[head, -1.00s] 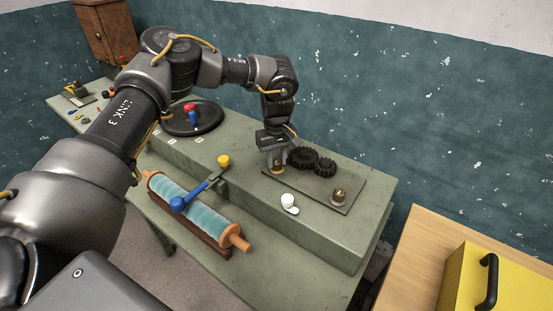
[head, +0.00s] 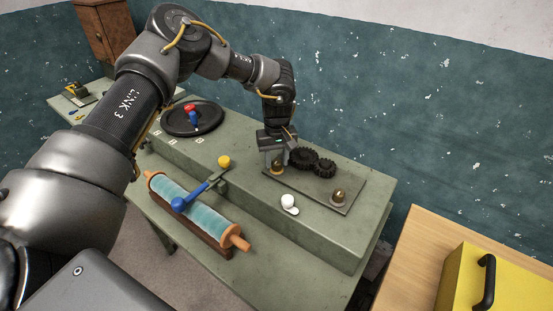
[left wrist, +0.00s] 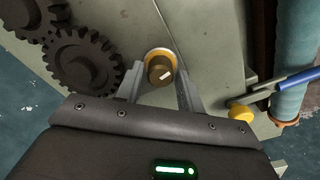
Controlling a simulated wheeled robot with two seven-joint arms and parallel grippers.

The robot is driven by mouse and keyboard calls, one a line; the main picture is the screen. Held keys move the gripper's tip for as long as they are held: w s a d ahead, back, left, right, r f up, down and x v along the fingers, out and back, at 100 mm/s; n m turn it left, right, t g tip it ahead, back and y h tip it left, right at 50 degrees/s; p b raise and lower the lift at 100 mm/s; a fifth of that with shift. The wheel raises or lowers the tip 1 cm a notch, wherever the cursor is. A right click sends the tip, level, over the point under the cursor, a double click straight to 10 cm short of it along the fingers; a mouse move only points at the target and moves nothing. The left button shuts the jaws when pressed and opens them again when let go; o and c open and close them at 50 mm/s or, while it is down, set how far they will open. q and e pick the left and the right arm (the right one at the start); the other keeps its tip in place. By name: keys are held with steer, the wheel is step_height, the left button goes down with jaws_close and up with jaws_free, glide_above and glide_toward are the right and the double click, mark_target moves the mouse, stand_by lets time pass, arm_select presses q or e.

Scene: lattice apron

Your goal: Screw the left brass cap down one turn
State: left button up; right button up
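The left brass cap (head: 277,168) sits on the left part of a grey plate, with an orange ring around its base. In the left wrist view the cap (left wrist: 160,70) shows a white mark on its top. My left gripper (head: 274,162) points down over it. Its two fingers stand apart, one on each side of the cap, with gaps showing. A second brass cap (head: 339,195) stands at the right end of the plate (head: 325,188). My right gripper is not in view.
Two dark gears (head: 303,158) lie close beside the left gripper. A white knob (head: 288,201) is in front of the plate. A teal roller (head: 195,208) with a blue-handled lever (head: 195,196) lies lower left. A yellow box (head: 510,285) stands at right.

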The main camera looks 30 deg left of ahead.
mark_target(276, 161)
arm_select(q)
steer(key=shift+o, duration=1.1)
step_height(276, 161, up, 11)
steer(key=b, duration=0.1)
steer(key=shift+s+f, duration=0.1)
steer(key=shift+f, duration=0.1)
